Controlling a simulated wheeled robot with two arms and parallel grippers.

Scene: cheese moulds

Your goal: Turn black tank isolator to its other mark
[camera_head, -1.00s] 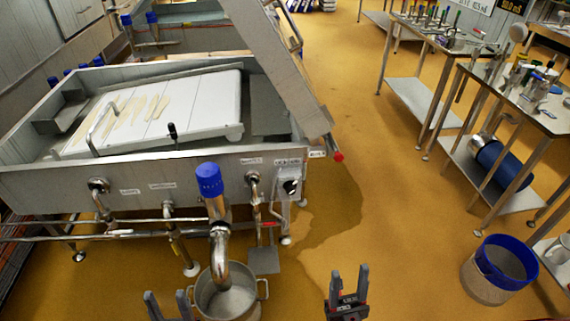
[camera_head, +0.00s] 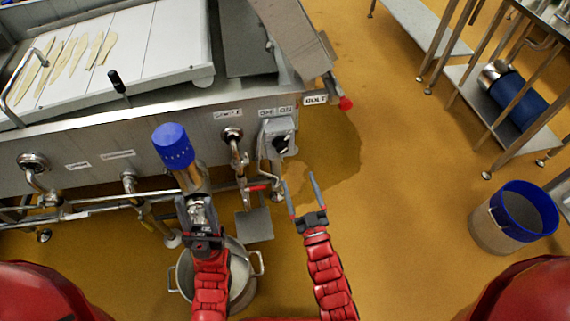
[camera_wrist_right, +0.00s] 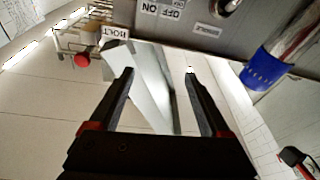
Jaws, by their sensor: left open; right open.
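The black isolator knob (camera_head: 282,143) sits on a grey box on the tank's front wall, under an OFF/ON label (camera_head: 275,112). I cannot make out which mark it points at. My right gripper (camera_head: 301,182) is open and empty, in front of and below the isolator, apart from it. In the right wrist view the open jaws (camera_wrist_right: 160,72) have nothing between them, and the OFF/ON label (camera_wrist_right: 162,10) shows at the top edge; the knob is not visible there. My left gripper (camera_head: 196,204) is open in front of the blue-capped pipe, above the pot.
A blue-capped pipe (camera_head: 174,148) stands left of the isolator, above a steel pot (camera_head: 239,262). A BOLT label (camera_head: 315,99) and a red-tipped bar (camera_head: 345,103) are to the right. A blue-rimmed bucket (camera_head: 495,238) stands on the floor at right.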

